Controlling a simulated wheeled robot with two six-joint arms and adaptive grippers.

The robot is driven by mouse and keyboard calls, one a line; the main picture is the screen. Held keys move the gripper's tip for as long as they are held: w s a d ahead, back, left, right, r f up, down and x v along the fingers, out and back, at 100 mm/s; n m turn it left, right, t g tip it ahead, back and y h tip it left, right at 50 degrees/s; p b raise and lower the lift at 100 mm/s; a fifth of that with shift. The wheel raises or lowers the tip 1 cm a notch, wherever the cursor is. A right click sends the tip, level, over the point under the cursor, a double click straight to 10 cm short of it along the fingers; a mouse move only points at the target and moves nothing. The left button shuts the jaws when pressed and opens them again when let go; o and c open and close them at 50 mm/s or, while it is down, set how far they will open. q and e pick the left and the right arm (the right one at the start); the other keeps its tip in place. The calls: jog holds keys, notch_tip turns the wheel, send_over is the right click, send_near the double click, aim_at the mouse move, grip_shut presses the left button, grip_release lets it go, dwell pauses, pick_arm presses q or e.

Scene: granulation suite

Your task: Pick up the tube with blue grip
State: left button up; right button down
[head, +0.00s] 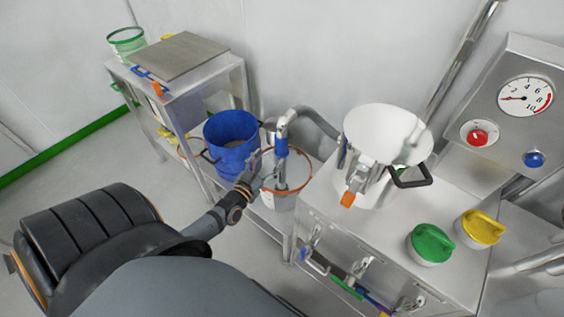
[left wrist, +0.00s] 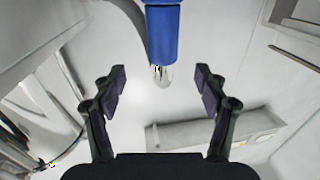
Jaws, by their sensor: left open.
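My left gripper (head: 255,167) is just left of the tube in the head view. In the left wrist view its fingers (left wrist: 160,90) are spread and empty, with the tube ahead between them in the picture. My right gripper is not in view.
A blue bucket (head: 231,143) stands close behind the left gripper. A steel cabinet (head: 322,220) with a white vessel (head: 383,135) and green and yellow knobs is to the right. A metal shelf (head: 180,97) is at the back left. Floor at the left is clear.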

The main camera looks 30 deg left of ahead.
aim_at(278, 146)
pick_arm(q)
jog(key=w, duration=0.3)
jog(key=w+b, duration=0.1)
jog(key=w, duration=0.1)
jog(key=shift+a+f, duration=0.15)
jog(key=shift+a, duration=0.15)
jog(key=shift+w, duration=0.25)
jog(key=w, duration=0.1)
jog(key=w+b, duration=0.1)
jog(key=w, duration=0.1)
jog(key=w+b, duration=0.1)
jog(key=w, duration=0.1)
jog(key=shift+a+f, duration=0.35)
jog(key=shift+a, duration=0.05)
jog(key=shift+s+r, duration=0.1)
jog(key=c, duration=1.2)
grip_shut()
